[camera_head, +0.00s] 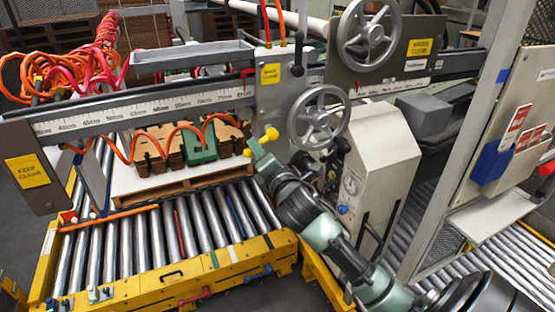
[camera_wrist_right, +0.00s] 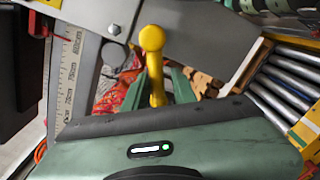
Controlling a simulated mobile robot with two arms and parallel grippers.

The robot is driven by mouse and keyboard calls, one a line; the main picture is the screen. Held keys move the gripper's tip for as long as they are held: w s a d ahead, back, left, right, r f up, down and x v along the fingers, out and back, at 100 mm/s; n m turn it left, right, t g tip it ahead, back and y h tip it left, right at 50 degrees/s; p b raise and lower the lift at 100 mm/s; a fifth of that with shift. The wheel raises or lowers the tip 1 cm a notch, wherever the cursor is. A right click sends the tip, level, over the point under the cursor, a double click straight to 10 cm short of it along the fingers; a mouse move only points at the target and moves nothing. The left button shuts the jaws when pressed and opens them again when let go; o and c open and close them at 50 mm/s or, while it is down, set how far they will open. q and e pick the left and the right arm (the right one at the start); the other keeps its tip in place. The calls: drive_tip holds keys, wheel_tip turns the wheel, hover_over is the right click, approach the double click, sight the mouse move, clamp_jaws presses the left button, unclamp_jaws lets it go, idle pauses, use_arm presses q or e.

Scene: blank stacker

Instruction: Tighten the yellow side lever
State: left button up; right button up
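The yellow side lever (camera_head: 270,134) is on the grey metal plate at the end of the ruler rail, near the middle of the head view. In the right wrist view the lever (camera_wrist_right: 152,40) shows a round yellow knob and a shaft running down between my green fingers. My right gripper (camera_head: 258,148) reaches it from the lower right. In the right wrist view the fingers of this gripper (camera_wrist_right: 159,88) stand apart on either side of the shaft. Firm contact with the lever is not visible. A smaller yellow knob (camera_head: 247,153) shows beside the fingers. My left gripper is out of view.
Two grey handwheels (camera_head: 319,117) (camera_head: 369,36) are above my right arm. A beige machine housing (camera_head: 378,150) stands right beside the arm. A roller conveyor (camera_head: 160,238) with a yellow frame lies in front. Stacked brown blanks (camera_head: 165,150) sit on a pallet behind it.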

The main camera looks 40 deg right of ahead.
drive_tip(key=d+n+p, duration=0.1)
drive_tip(key=n, duration=0.3)
drive_tip(key=d+f+n+p, duration=0.1)
drive_tip(key=d+n+p, duration=0.1)
drive_tip(key=n, duration=0.2)
drive_tip(key=s+d+f+n+p, duration=0.1)
drive_tip(key=n, duration=0.3)
drive_tip(key=shift+d+f+p, duration=0.2)
drive_tip(key=shift+d+p, duration=0.15)
drive_tip(key=shift+p, duration=0.05)
drive_tip(key=p+v, duration=0.1)
drive_tip(key=v, duration=0.8)
drive_tip(key=shift+p, duration=0.3)
drive_tip(key=shift+s, duration=0.1)
